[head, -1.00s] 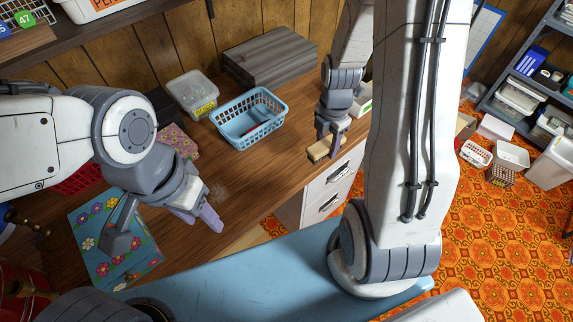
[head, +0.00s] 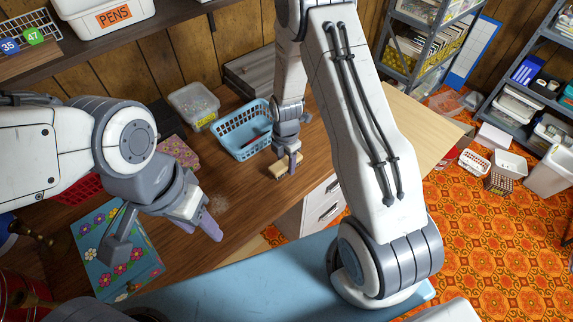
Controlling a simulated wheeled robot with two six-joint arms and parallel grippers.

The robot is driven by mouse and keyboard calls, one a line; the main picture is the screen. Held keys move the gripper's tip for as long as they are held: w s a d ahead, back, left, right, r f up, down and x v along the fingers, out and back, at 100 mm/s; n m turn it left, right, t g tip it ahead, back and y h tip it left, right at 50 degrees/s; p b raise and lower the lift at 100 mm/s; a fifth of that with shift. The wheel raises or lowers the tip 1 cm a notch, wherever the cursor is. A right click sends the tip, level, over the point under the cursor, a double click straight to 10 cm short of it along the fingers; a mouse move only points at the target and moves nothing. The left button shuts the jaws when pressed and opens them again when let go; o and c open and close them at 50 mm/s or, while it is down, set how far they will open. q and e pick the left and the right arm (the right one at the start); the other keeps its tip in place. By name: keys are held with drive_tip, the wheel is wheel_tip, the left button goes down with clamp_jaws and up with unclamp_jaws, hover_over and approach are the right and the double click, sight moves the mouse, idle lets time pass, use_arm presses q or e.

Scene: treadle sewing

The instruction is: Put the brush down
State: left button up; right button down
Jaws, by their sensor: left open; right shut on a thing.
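The brush (head: 284,167) is a small block with a pale wooden back. My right gripper (head: 290,160) is shut on it, just in front of the blue basket, at or just above the wooden desk (head: 240,193); I cannot tell whether it touches the desk top. The bristles are not clearly visible. My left gripper (head: 212,222) is open and empty, over the front left of the desk beside the flowered box.
A blue basket (head: 240,131) stands behind the brush, with a clear tub (head: 194,106) to its left. The flowered box (head: 117,250) is at front left. White drawers (head: 320,205) are under the desk.

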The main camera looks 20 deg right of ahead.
drive_tip(key=shift+f, duration=0.9)
drive_tip(key=shift+f, duration=0.15)
drive_tip(key=shift+c, duration=1.7)
unclamp_jaws()
